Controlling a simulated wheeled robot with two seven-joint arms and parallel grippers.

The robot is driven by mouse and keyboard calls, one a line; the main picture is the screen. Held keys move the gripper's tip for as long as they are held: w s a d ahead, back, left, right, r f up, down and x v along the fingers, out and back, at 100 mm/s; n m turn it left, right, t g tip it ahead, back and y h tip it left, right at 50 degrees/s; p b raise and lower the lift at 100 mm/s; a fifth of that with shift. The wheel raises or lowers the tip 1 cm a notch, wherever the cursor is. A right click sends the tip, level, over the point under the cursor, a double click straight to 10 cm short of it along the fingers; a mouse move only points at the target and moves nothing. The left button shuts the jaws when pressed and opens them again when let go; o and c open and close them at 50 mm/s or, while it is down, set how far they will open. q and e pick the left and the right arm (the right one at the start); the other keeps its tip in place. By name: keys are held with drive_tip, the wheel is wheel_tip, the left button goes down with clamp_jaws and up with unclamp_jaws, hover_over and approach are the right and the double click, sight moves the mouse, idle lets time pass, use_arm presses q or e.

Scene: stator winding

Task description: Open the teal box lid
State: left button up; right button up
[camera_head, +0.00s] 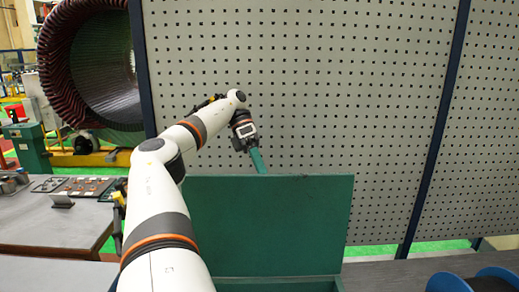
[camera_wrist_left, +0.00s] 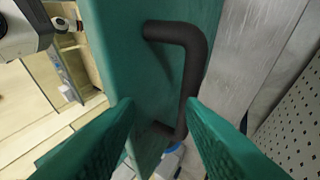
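The teal box (camera_head: 280,284) stands low in front of me in the head view, and only part of its rim shows. Its teal lid (camera_head: 275,225) stands raised, with its broad inner face toward me. In the left wrist view the teal fingers (camera_wrist_left: 160,108) are spread apart. The lid's black handle (camera_wrist_left: 194,75) lies between and beyond them, on the outer face of the lid (camera_wrist_left: 135,60). I cannot tell whether a finger touches it. My right gripper is not in view.
A grey perforated panel (camera_head: 310,90) with dark posts stands behind the lid. A grey table (camera_head: 60,225) with small parts is at the left. A blue spool (camera_head: 475,281) is at the lower right. A large stator (camera_head: 98,65) stands at the back left.

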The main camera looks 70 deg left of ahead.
use_arm(q)
wheel_tip(320, 180, up, 4)
drive_tip(key=shift+w+a+f, duration=0.1)
drive_tip(key=shift+a+f, duration=0.05)
drive_tip(key=shift+r, duration=0.55)
